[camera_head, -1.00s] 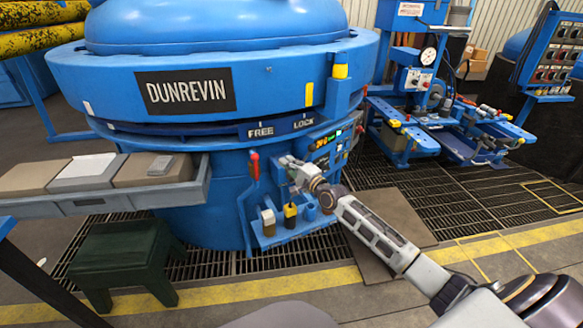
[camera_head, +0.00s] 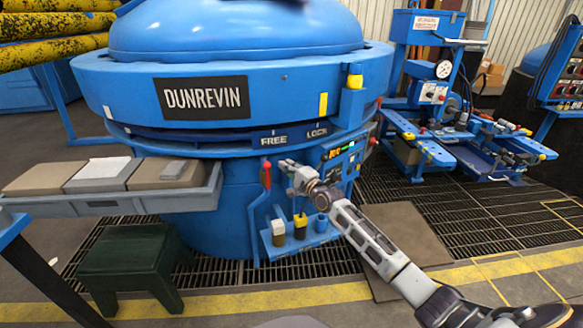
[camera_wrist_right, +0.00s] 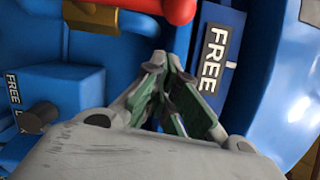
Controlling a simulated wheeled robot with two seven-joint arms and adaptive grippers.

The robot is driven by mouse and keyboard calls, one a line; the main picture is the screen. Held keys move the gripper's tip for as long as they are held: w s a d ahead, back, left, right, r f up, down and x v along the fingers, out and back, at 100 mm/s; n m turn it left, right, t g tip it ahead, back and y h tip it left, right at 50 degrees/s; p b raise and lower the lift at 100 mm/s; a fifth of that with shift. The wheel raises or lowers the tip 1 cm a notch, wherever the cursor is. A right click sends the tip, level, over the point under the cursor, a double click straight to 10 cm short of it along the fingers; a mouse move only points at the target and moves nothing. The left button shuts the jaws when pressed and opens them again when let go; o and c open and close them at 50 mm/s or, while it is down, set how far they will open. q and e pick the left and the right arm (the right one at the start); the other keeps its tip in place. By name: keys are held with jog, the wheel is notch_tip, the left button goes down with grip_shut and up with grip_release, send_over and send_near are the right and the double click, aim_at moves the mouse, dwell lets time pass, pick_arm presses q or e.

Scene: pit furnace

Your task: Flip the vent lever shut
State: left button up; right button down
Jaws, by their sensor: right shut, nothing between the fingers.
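A lever with a red grip (camera_head: 266,174) stands upright on the front of the blue furnace (camera_head: 230,215), below the FREE and LOCK labels. No label names it as the vent lever. My right gripper (camera_head: 284,165) is just right of the red grip, shut and empty. In the right wrist view my gripper's fingertips (camera_wrist_right: 166,66) meet, close below a red rounded piece (camera_wrist_right: 165,8) at the top edge. I cannot tell whether they touch it. A brass-coloured block (camera_wrist_right: 90,17) is left of the red piece. My left gripper is not in view.
A blue bracket (camera_head: 300,242) with small containers sits below my right gripper. A lit panel (camera_head: 338,160) is to its right. A grey tray (camera_head: 120,205) with boxes juts out at left, above a green stool (camera_head: 130,262). Floor grating and a brown mat (camera_head: 400,240) lie at right.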

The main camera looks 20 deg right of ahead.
aim_at(267, 175)
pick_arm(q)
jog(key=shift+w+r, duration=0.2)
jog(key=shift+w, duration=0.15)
pick_arm(e)
jog(key=shift+a+r, duration=0.1)
jog(key=shift+a, duration=1)
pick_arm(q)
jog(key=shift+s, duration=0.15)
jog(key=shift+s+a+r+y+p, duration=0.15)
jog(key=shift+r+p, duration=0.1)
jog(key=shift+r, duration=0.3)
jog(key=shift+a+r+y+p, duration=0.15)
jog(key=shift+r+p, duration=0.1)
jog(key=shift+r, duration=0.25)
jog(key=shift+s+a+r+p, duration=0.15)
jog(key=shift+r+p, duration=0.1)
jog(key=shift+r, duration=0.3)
pick_arm(e)
jog(key=shift+a+r+n, duration=0.15)
jog(key=shift+a+n, duration=0.15)
jog(key=shift+a, duration=0.05)
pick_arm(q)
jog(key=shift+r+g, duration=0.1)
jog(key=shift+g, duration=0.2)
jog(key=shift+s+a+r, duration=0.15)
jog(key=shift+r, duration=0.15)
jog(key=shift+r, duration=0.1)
pick_arm(e)
jog(key=shift+a, duration=0.1)
